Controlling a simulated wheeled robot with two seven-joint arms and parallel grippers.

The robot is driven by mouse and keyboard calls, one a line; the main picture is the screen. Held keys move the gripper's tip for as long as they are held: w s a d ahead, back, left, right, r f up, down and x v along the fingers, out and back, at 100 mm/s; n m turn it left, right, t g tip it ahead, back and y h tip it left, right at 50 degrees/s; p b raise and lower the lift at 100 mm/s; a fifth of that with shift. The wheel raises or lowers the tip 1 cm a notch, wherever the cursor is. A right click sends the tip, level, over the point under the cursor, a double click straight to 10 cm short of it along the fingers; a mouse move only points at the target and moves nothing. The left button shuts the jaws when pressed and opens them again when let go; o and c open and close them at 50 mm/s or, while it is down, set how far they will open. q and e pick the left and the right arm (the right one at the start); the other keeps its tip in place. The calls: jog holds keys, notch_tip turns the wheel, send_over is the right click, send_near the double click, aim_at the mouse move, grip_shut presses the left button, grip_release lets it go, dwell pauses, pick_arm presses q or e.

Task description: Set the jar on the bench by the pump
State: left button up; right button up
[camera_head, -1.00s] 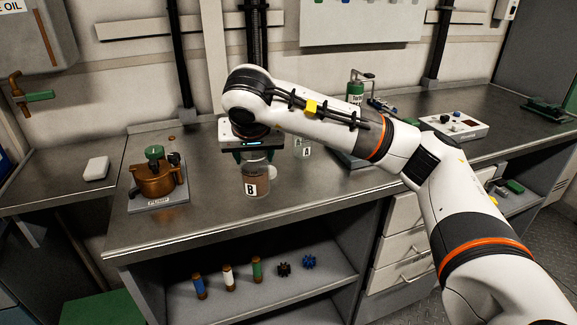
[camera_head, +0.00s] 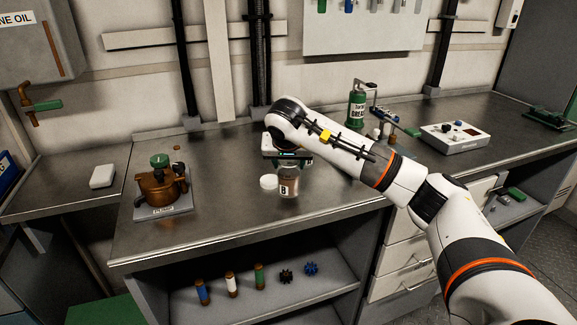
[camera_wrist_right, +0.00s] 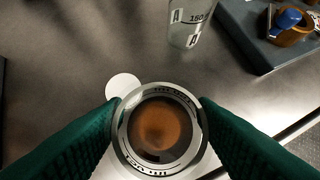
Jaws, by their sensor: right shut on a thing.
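The jar (camera_head: 289,183) is clear, with brown contents and a "B" label. It is upright between the fingers of my right gripper (camera_head: 287,163), which is shut on it. The right wrist view shows the jar's round open top (camera_wrist_right: 158,130) between two green fingers. I cannot tell whether its base touches the bench. The bench (camera_head: 225,215) is grey metal. The pump (camera_head: 163,187), copper-coloured with a green top, stands on a grey plate at the bench's left, well left of the jar. My left gripper is not in view.
A white disc (camera_head: 268,182) lies just left of the jar. A clear vessel marked "A" (camera_wrist_right: 188,25) stands close by in the wrist view, beside a dark tray (camera_wrist_right: 262,50). A green grease container (camera_head: 356,110) stands behind. Bench between pump and disc is clear.

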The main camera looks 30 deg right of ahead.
jog(key=shift+f, duration=0.7)
jog(key=shift+f, duration=0.1)
jog(key=o, duration=1.1)
jog(key=shift+s+r, duration=0.1)
jog(key=shift+r, duration=0.3)
jog(key=v, duration=1.1)
jog(key=shift+a, duration=0.2)
jog(key=shift+s+r, duration=0.1)
jog(key=shift+r, duration=0.05)
